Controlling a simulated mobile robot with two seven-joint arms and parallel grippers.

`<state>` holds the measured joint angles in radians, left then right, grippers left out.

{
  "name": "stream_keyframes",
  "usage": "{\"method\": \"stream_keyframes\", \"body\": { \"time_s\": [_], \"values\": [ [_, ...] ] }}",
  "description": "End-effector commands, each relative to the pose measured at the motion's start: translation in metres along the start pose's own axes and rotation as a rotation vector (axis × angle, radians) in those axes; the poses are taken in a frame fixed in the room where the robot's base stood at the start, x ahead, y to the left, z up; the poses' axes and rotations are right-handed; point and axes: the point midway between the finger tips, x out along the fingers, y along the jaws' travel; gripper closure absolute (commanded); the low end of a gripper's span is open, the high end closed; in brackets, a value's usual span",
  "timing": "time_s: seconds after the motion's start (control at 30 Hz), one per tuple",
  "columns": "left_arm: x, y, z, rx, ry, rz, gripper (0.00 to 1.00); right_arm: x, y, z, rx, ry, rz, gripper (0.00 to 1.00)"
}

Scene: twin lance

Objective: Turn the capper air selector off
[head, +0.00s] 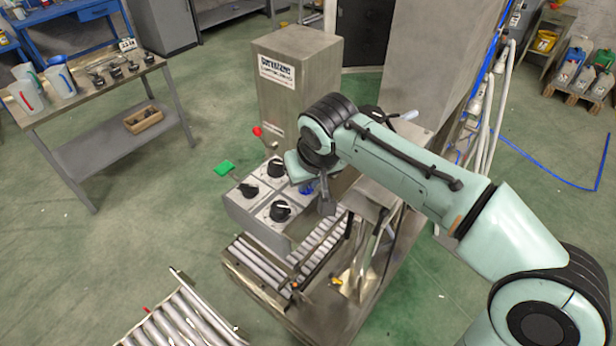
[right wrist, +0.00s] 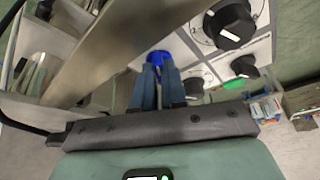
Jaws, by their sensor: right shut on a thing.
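A light grey control panel (head: 240,208) carries several black knobs, one of them the front black knob (head: 280,211), and a blue knob (head: 306,188) at its right side. In the right wrist view the blue knob (right wrist: 158,57) sits between the fingertips, with large black knobs such as this one (right wrist: 231,22) to its right. My right gripper (right wrist: 158,72) is shut on the blue knob; in the head view the gripper (head: 313,188) partly hides it. The lettering by the knob is too small to read. My left gripper is out of view.
A grey machine column (head: 292,80) stands behind the panel. Roller conveyors (head: 262,265) run in front and below. A tall metal cabinet (head: 430,60) stands close behind my right arm. A side table (head: 75,95) with jugs stands at the left, with open green floor between.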

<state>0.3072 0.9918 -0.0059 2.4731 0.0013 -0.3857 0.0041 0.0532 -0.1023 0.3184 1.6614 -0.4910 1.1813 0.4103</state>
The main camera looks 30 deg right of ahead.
Motion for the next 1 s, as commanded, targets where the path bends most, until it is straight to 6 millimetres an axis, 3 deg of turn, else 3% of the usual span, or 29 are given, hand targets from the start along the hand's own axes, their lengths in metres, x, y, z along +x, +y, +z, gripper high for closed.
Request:
{"method": "stream_keyframes", "body": {
  "time_s": [0.47, 0.5, 0.57, 0.87, 1.0],
  "values": [
    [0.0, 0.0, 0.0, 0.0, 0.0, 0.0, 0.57, 0.0, 0.0, 0.0, 0.015, 0.001, 0.005, 1.0],
    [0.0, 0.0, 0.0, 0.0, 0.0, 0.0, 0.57, 0.0, 0.0, 0.0, 0.015, 0.001, 0.005, 0.79],
    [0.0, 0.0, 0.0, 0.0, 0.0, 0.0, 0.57, 0.0, 0.0, 0.0, 0.015, 0.0, 0.005, 0.63],
    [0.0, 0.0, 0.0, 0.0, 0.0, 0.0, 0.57, -0.001, 0.0, 0.0, 0.013, 0.001, 0.005, 0.63],
    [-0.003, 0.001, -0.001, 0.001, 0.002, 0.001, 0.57, -0.014, 0.0, -0.001, 0.013, 0.003, 0.004, 0.63]
  ]
}}
